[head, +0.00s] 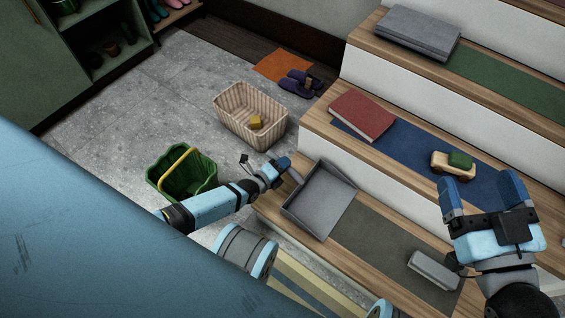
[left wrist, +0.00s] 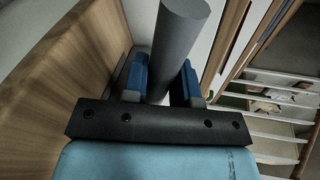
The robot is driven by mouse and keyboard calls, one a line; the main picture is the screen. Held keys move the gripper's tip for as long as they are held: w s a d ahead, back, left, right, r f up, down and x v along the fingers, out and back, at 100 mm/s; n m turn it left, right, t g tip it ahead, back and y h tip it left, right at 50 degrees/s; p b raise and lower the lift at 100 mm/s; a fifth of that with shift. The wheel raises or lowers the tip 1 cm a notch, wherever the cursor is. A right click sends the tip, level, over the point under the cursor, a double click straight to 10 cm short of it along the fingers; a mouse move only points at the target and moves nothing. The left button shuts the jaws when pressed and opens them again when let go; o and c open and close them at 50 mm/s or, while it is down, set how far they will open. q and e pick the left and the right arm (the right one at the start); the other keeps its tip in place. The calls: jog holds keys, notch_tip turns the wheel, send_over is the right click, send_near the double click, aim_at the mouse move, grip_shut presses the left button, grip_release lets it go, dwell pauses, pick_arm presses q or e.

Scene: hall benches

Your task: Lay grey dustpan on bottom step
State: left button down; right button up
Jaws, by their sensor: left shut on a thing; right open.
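The grey dustpan (head: 321,201) is at the left end of the bottom step (head: 375,259), its pan over the step's wooden edge and dark mat. It seems to rest on the step, but I cannot tell whether it touches all along. My left gripper (head: 278,168) is shut on the dustpan's handle, at the step's left end. In the left wrist view the grey handle (left wrist: 179,45) stands between the blue fingers of the left gripper (left wrist: 162,82). My right gripper (head: 482,184) is open and empty, above the right part of the steps.
A grey block-like object (head: 434,269) lies on the bottom step's mat. The middle step holds a red book (head: 362,117) and a wooden toy car (head: 452,165). A wicker basket (head: 232,120) and a green basket (head: 200,177) stand on the floor left of the steps.

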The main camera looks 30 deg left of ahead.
pick_arm(q)
jog(key=shift+f, duration=0.1)
jog(key=c, duration=0.9)
grip_release()
pick_arm(e)
jog(key=shift+s, duration=0.1)
pick_arm(q)
jog(key=shift+s+r, duration=0.1)
jog(key=shift+r, duration=0.1)
jog(key=p+v, duration=0.5)
jog(key=v, duration=0.6)
jog(key=shift+s, duration=0.4)
pick_arm(e)
jog(key=s+a+m+g, duration=0.1)
jog(key=m, duration=0.1)
jog(key=s+f+m+g+h, duration=0.1)
jog(key=shift+s+a+f+m, duration=0.15)
jog(key=shift+s+a+m, duration=0.15)
jog(key=shift+a+m, duration=0.1)
jog(key=shift+r, duration=0.35)
